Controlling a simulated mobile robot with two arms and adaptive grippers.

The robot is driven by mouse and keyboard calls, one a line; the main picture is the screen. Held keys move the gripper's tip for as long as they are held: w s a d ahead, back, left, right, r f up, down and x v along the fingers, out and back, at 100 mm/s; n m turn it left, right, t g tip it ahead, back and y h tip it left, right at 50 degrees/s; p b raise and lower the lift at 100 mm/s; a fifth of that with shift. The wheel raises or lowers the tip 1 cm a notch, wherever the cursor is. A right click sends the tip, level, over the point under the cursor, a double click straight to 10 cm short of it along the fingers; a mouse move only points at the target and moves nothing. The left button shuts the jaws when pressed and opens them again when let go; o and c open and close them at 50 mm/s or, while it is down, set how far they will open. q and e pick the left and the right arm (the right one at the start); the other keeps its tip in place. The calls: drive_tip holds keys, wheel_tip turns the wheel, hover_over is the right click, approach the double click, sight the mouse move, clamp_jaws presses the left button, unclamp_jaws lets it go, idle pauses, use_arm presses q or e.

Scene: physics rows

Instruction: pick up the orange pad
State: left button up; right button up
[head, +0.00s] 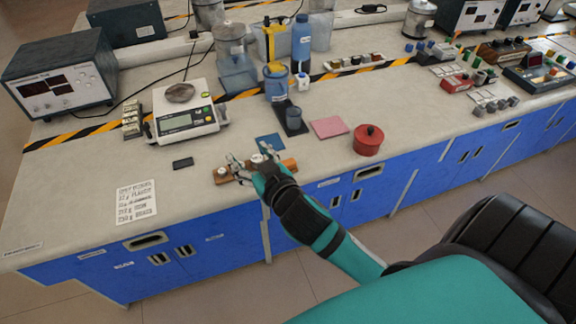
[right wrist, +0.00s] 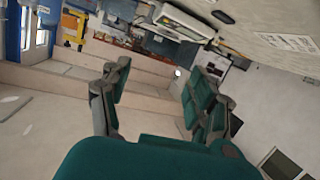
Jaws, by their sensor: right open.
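A flat salmon-pink pad (head: 329,127) lies on the bench between the black stand and the red pot. A flat blue pad (head: 270,142) lies to its left. My right gripper (head: 247,160) is over the front of the bench, left of both pads, with its fingers spread. My left gripper is not in view.
A red lidded pot (head: 368,140) stands right of the pink pad. A black stand with a grey cup (head: 293,119) is behind the blue pad. A balance (head: 185,115) and a printed sheet (head: 137,202) are on the left. The bench's front edge is close to my arm.

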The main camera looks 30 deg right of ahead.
drive_tip(key=w+a+r+n+t+y, duration=0.2)
drive_tip(key=a+r+y, duration=0.1)
drive_tip(key=r, duration=0.3)
drive_tip(key=w+a+r+n+t+y, duration=0.2)
drive_tip(key=a+r+t+y, duration=0.1)
drive_tip(key=r, duration=0.3)
drive_tip(key=s+a+r+n+g+y, duration=0.2)
drive_tip(key=a+r+n+g+y, duration=0.4)
drive_tip(key=a+n+y, duration=0.55)
drive_tip(key=g+h, duration=1.5)
drive_tip(key=h, duration=0.2)
hover_over(286, 163)
wheel_tip(286, 163, down, 14)
drive_tip(key=f, duration=0.3)
drive_tip(key=f+p, duration=0.1)
drive_tip(key=f, duration=0.3)
drive_tip(key=f+p, duration=0.1)
drive_tip(key=f, duration=0.2)
drive_tip(key=shift+a+f, duration=0.25)
drive_tip(key=shift+f, duration=0.15)
drive_tip(key=f, duration=0.1)
drive_tip(key=f+p, duration=0.1)
drive_tip(key=f, duration=0.3)
drive_tip(key=shift+d+f, duration=0.2)
drive_tip(key=shift+d, duration=0.05)
drive_tip(key=shift+f, duration=0.4)
